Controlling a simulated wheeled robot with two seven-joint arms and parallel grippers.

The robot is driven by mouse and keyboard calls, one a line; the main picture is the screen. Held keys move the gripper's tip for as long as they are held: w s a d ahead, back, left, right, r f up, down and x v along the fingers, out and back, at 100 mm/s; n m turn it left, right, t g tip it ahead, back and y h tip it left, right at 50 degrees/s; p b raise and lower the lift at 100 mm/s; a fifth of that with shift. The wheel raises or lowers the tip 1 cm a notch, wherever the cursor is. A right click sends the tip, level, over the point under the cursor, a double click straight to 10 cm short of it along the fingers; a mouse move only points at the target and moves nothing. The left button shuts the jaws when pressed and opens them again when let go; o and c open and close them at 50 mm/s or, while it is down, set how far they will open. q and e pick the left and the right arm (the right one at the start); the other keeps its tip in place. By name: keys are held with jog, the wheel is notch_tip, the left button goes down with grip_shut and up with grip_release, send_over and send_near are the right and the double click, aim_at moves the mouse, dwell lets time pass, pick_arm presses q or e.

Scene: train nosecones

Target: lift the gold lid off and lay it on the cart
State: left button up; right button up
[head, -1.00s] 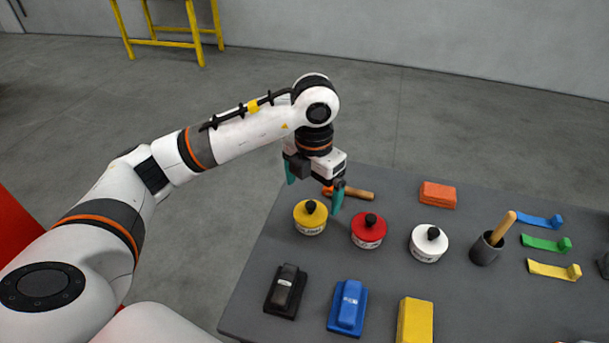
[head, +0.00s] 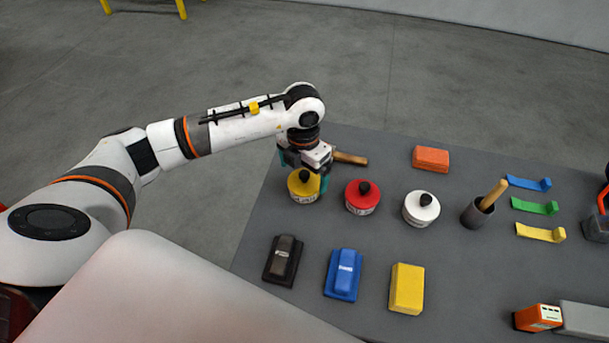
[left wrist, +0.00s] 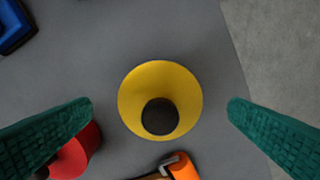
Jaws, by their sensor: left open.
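The gold lid (head: 304,182) is a yellow disc with a black knob, sitting on a white tin at the left of the grey cart top (head: 330,220). In the left wrist view the gold lid (left wrist: 135,92) lies between the two green fingers, nearer the middle, with the black knob facing the camera. My left gripper (head: 307,180) points down over the tin; its fingers are open on either side of the lid, and I see no contact. In the left wrist view the open left gripper (left wrist: 160,112) has clear gaps to the lid on both sides. My right gripper is not in view.
A red-lidded tin (head: 361,196) and a white-lidded tin (head: 421,208) stand to the right. A wooden-handled tool (head: 350,158) lies just behind. Black (head: 283,260), blue (head: 343,274) and yellow (head: 406,288) blocks lie in front. Bare cart top shows between the rows.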

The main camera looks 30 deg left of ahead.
pick_arm(q)
jog(key=shift+f, duration=1.15)
jog(key=c, duration=1.1)
jog(key=shift+r, duration=0.15)
